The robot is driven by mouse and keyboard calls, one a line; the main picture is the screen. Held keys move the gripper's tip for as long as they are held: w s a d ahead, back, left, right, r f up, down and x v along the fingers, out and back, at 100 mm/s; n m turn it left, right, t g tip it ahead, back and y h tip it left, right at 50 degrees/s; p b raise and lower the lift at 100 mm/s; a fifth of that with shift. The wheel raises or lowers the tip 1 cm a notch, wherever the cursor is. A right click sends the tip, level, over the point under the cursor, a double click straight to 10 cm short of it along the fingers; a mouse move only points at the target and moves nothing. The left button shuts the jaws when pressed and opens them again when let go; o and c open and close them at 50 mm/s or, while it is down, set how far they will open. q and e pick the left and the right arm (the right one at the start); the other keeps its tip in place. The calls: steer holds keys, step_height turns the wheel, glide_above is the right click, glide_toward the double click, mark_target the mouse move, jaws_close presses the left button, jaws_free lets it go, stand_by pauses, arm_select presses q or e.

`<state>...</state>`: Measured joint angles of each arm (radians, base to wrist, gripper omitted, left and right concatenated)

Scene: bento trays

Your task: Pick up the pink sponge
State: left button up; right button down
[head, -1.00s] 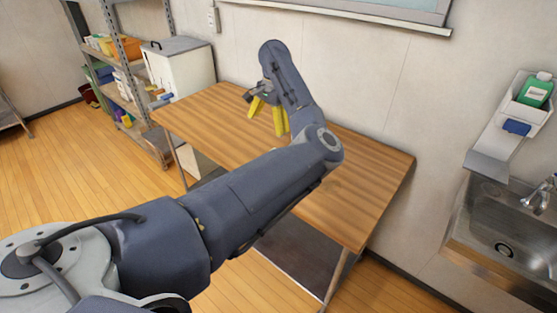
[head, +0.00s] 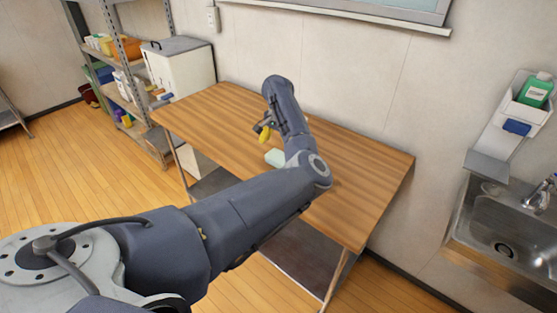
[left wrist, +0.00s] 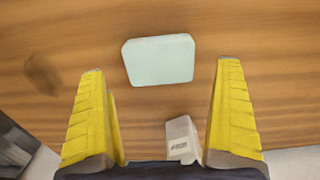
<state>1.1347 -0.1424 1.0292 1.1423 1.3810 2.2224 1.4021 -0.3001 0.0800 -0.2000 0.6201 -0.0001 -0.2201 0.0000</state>
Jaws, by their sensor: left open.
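A pale mint-green block (head: 275,158) with rounded corners lies flat on the wooden table (head: 350,190); my left arm partly covers it in the head view. It also shows whole in the left wrist view (left wrist: 159,60), ahead of the fingertips. It looks mint-green, and I see no pink sponge in these views. My left gripper (head: 264,133) is over the table close to the block. Its two yellow fingers (left wrist: 160,75) are spread wide with nothing gripped. My right gripper is not in view.
A shelf rack (head: 120,85) and white bin (head: 180,68) stand left, a sink (head: 500,235) right. The table's right part is clear.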

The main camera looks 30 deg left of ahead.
mark_target(279, 156)
arm_select(q)
steer(key=shift+f, duration=2.85)
steer(key=shift+c, duration=0.6)
steer(key=c, duration=0.4)
steer(key=shift+c, duration=0.5)
steer(key=shift+r, duration=0.1)
step_height(279, 156, up, 20)
